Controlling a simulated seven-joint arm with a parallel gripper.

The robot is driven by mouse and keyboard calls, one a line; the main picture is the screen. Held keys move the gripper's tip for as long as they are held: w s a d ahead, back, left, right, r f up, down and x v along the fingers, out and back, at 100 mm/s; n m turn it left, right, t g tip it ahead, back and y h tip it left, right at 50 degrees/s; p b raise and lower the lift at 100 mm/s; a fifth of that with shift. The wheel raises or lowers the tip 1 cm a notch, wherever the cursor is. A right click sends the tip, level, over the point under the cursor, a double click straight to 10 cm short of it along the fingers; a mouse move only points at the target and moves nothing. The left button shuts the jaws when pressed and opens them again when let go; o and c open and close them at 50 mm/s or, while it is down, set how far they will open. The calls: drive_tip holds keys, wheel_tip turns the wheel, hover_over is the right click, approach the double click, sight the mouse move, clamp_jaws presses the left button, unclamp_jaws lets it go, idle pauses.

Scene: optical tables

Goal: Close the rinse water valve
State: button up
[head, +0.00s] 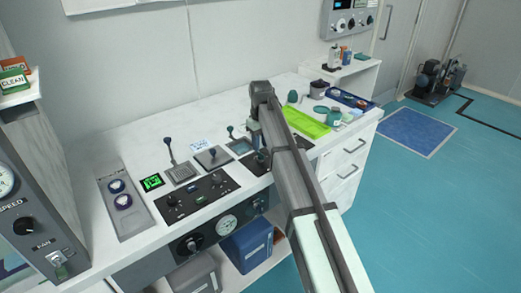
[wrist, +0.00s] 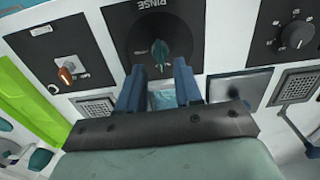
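The rinse water valve is a teal handle (wrist: 160,53) on a round black dial under the upside-down word RINSE, on a dark panel (wrist: 172,17) in the wrist view. The handle points roughly up and down in that picture. My gripper (wrist: 159,68) has its two blue fingers apart, one on each side of the line to the handle, with the handle just beyond or between the tips. I cannot tell whether they touch it. In the head view my arm covers most of this spot, and my gripper (head: 254,130) shows only partly.
In the wrist view, an orange-tipped switch (wrist: 66,74) and a black knob (wrist: 295,38) sit on panels either side. In the head view, a green tray (head: 306,122) lies right of my arm; levers, including a dark-knobbed one (head: 168,143), stand to the left.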

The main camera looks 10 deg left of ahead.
sight(260, 153)
wheel_tip(260, 153, up, 10)
drive_tip(key=shift+f, duration=0.15)
idle(0.4)
drive_tip(key=s+d+f+m+h, duration=0.1)
drive_tip(key=s+d+f+h, duration=0.15)
drive_tip(key=s+f, duration=0.8)
drive_tip(key=s+d+f+m+g, duration=0.1)
drive_tip(key=s+d+f, duration=0.45)
drive_tip(key=f, duration=0.65)
drive_tip(key=s+d+f+m+g, duration=0.15)
drive_tip(key=s+d+f, duration=0.4)
drive_tip(key=f, duration=0.55)
drive_tip(key=s+d+f+m+g, duration=0.15)
drive_tip(key=s+d+f, duration=0.4)
drive_tip(key=f, duration=0.65)
drive_tip(key=s+d+f+m+g, duration=0.1)
drive_tip(key=s+d+f, duration=0.1)
drive_tip(key=s+f, duration=0.3)
drive_tip(key=s+d+f+m+g+y, duration=0.1)
drive_tip(key=s+d+f, duration=0.2)
drive_tip(key=s, duration=1)
drive_tip(key=s+d+f+m+y, duration=0.1)
drive_tip(key=s+d+f+m, duration=0.1)
drive_tip(key=s+f, duration=0.6)
drive_tip(key=shift+s+d+g, duration=0.2)
drive_tip(key=shift+s+g, duration=0.2)
drive_tip(key=shift+s, duration=0.65)
